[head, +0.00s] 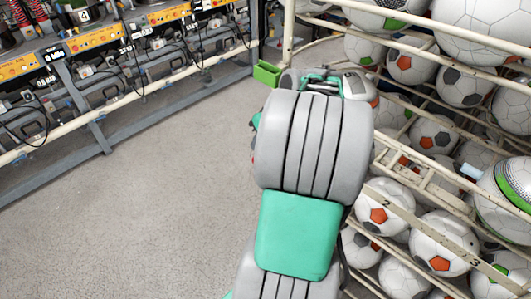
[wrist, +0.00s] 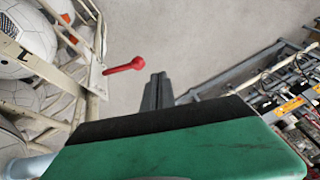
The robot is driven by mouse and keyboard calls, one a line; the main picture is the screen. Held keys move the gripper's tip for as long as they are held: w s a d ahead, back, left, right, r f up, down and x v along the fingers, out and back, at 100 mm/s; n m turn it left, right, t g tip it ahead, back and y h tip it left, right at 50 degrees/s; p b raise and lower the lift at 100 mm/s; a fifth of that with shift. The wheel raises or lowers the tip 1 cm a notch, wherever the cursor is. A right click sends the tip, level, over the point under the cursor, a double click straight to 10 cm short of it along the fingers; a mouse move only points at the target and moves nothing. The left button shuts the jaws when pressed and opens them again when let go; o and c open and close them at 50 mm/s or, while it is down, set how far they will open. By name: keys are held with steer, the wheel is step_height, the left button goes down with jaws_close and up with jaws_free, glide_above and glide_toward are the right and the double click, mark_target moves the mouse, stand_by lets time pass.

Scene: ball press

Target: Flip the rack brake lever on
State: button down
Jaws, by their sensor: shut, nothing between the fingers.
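The rack brake lever (wrist: 124,66) is a small red handle with a rounded end. In the wrist view it sticks out to the right from the pale rack post at upper left. My gripper (wrist: 157,80) is shut and empty, its dark fingers together just right of the lever's tip and apart from it in the picture. I cannot tell the gap in depth. The cream metal rack (head: 408,165) full of soccer balls fills the right of the head view. My arm reaches along its left side there and hides the fingers; the red lever is not visible in that view.
White soccer balls (head: 437,134) with dark, orange and green patches lie on the rack's shelves. A small green bin-like part (head: 267,73) shows near the rack's corner post. A machine bench (head: 120,95) with orange panels stands at left. The grey floor (head: 150,180) between is clear.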

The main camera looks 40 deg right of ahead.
steer(key=s+d+t, duration=0.1)
steer(key=s+d, duration=0.2)
steer(key=d, duration=0.3)
steer(key=shift+s+d+f+m, duration=0.15)
steer(key=shift+f+m, duration=0.15)
steer(key=shift+f, duration=0.15)
steer(key=x, duration=1)
steer(key=shift+p, duration=0.35)
